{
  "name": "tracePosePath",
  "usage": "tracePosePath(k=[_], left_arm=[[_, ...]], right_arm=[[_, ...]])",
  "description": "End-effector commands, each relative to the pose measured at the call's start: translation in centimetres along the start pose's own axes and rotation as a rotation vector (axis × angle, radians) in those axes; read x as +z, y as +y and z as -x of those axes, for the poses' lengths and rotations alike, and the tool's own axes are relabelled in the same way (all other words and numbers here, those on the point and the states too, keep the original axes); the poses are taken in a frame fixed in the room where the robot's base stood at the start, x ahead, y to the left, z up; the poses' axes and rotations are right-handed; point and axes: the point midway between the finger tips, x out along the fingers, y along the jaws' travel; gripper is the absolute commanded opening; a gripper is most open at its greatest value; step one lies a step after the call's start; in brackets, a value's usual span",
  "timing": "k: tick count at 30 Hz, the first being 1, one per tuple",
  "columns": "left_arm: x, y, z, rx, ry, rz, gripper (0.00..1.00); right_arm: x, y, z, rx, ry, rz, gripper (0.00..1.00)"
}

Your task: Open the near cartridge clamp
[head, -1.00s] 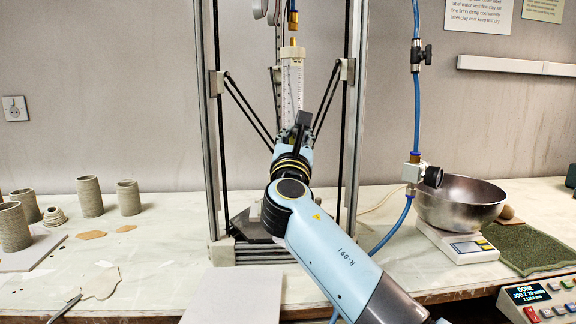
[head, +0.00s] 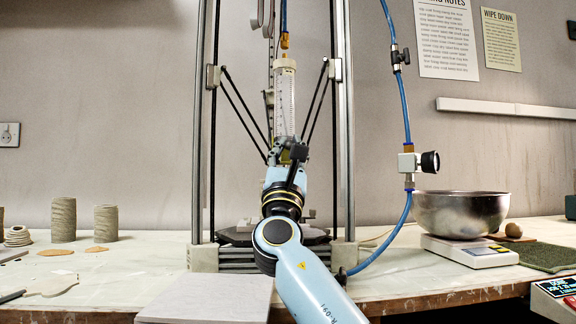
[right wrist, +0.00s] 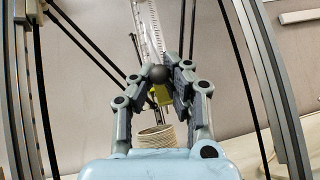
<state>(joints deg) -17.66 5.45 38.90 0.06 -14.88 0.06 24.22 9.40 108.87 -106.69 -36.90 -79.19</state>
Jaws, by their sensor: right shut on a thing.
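The clear cartridge (head: 285,98) with graduation marks stands upright in the printer frame, and its lower part also shows in the right wrist view (right wrist: 148,28). My right gripper (head: 287,150) is at the cartridge's lower end. In the right wrist view its fingers (right wrist: 158,80) are closed in around a dark round knob (right wrist: 157,73), which looks like part of the near clamp. A yellow piece (right wrist: 160,94) shows just below the knob. In the head view my gripper hides most of the clamp, so its position cannot be told. My left gripper is not in view.
Frame posts (head: 343,120) and thin black rods (head: 316,103) flank my right arm. A coiled clay pot (right wrist: 157,139) is below the gripper. A blue hose (head: 397,223), a steel bowl (head: 460,213) and a scale (head: 470,251) are to the right. Clay cylinders (head: 63,220) stand left.

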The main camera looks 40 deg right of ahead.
Motion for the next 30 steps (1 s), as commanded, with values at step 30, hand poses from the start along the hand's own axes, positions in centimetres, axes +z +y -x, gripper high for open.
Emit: tracePosePath(k=[30], left_arm=[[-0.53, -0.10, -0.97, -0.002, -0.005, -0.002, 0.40]], right_arm=[[-0.75, -0.23, 0.95, -0.001, 0.005, 0.003, 0.30]])
